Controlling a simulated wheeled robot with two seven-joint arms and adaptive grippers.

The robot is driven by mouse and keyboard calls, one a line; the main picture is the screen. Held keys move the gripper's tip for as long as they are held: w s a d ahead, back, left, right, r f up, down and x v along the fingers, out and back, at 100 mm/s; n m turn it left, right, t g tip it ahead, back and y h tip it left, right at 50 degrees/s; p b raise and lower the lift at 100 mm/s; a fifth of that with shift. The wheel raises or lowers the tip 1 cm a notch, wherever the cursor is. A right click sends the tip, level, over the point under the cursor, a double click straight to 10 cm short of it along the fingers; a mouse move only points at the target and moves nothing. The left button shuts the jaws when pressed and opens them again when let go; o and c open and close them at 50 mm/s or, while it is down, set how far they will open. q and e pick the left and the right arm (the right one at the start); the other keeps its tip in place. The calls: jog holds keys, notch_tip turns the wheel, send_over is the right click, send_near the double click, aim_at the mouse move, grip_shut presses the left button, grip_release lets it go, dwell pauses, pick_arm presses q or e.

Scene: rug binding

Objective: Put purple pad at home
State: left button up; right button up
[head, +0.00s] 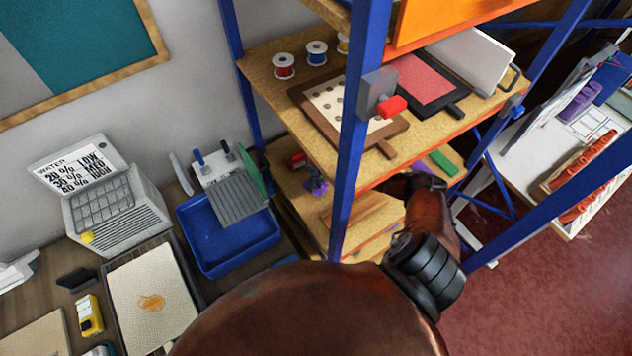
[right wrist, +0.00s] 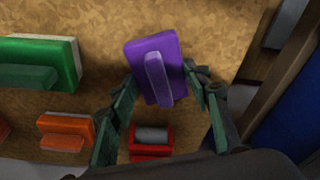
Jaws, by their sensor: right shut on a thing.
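The purple pad (right wrist: 158,66) is a small block with a lighter purple grip bar. It shows in the right wrist view between the fingers of my right gripper (right wrist: 161,84), which is shut on it. Tan speckled shelf board (right wrist: 105,20) lies behind the pad; I cannot tell whether the pad touches it. In the head view my right gripper (head: 415,183) reaches into the lower shelf level, and the pad is not clear there. My left gripper is not in view.
A green pad (right wrist: 40,62), an orange pad (right wrist: 66,132) and a red thing with a grey roller (right wrist: 151,136) are close by. In the head view, a blue post (head: 357,150) and the upper shelf (head: 262,65) border the opening. A small purple item (head: 317,187) lies left.

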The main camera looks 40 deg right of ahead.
aim_at(320, 184)
jog(key=o, duration=1)
jog(key=shift+o, duration=0.2)
jog(key=shift+r, duration=0.1)
notch_tip(320, 184, up, 12)
jog(key=s, duration=0.1)
jog(key=shift+s+d+b, duration=0.2)
jog(key=shift+s+b, duration=0.2)
